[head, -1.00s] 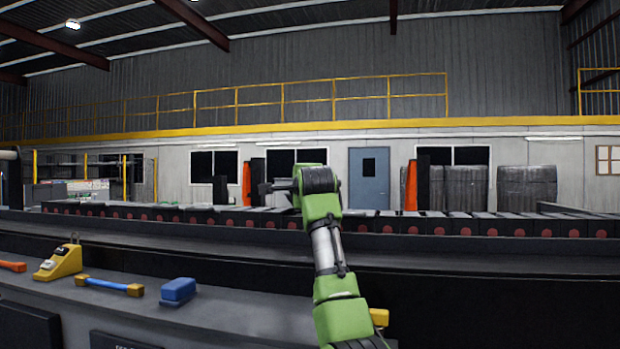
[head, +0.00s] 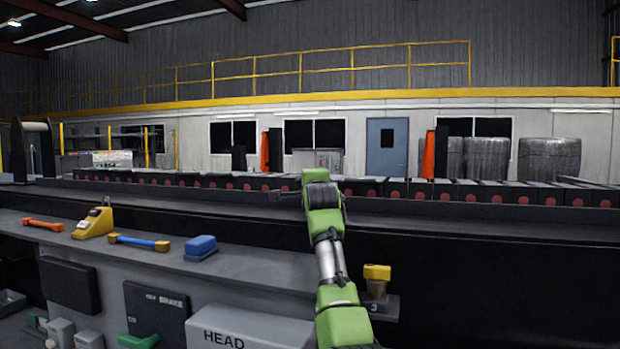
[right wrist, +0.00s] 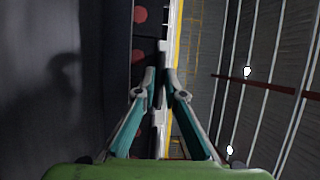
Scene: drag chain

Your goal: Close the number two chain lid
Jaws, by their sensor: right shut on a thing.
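The drag chain (head: 330,190) runs left to right across the head view as a row of black links with red discs and flat dark lids. I cannot tell which lid is number two. My right gripper (head: 278,196) is level with the chain and points left. In the right wrist view, its teal fingers (right wrist: 161,76) are close together at the tips. The red-disc links (right wrist: 138,56) show just left of the tips. It is shut on what seems to be a chain lid, mostly hidden between the tips. My left gripper is not in view.
A grey ledge holds an orange-handled tool (head: 43,223), a yellow block (head: 95,222), a blue-and-yellow tool (head: 138,241) and a blue box (head: 200,246). Below are a grey "HEAD" box (head: 250,333) and a dark labelled box (head: 155,312). A yellow-topped fitting (head: 377,272) stands right of my arm.

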